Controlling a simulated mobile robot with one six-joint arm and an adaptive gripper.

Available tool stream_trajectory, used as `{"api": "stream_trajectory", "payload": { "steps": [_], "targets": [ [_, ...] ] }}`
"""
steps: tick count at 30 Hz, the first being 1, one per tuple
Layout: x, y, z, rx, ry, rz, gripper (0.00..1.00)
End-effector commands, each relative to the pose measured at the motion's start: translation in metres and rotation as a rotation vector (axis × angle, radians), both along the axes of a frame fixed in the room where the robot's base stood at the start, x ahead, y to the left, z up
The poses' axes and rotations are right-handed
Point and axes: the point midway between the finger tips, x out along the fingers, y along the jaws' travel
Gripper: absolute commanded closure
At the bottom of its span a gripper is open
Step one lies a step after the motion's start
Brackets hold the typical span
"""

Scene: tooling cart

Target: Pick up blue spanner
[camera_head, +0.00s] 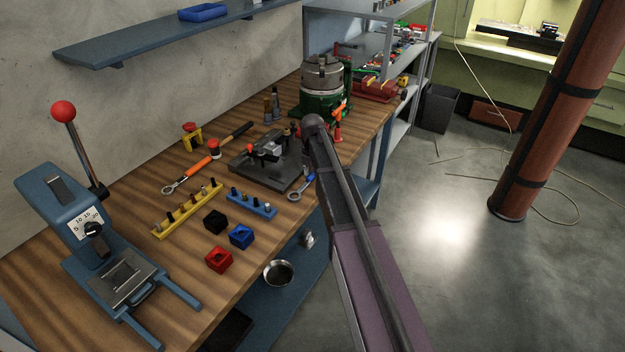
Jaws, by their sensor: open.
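The blue spanner (302,187) lies on the wooden bench near its right front edge, beside a dark metal plate. Its ring end points toward the lower left, and its other end is partly hidden by my arm. My arm rises from the bottom of the view and passes just right of the spanner. I cannot make out my gripper or its fingers in this view.
A dark plate with a clamp (264,158), a blue peg rack (252,204), a yellow peg rack (187,210) and an orange-handled tool (199,165) lie nearby. A green machine (322,92) stands behind. A blue press (85,235) stands left. Floor at right is open.

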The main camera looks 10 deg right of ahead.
Motion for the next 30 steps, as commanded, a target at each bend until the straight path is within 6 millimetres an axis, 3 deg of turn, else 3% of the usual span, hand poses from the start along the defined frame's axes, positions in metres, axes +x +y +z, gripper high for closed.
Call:
{"api": "stream_trajectory", "payload": {
  "steps": [15, 16, 21, 30],
  "targets": [
    [0.0001, -0.0001, 0.0003, 0.000, 0.000, 0.000, 0.50],
    [0.0001, -0.0001, 0.0002, 0.000, 0.000, 0.000, 0.53],
    [-0.0001, -0.0001, 0.0002, 0.000, 0.000, 0.000, 1.00],
    [0.0001, -0.0001, 0.0003, 0.000, 0.000, 0.000, 1.00]
  ]
}}
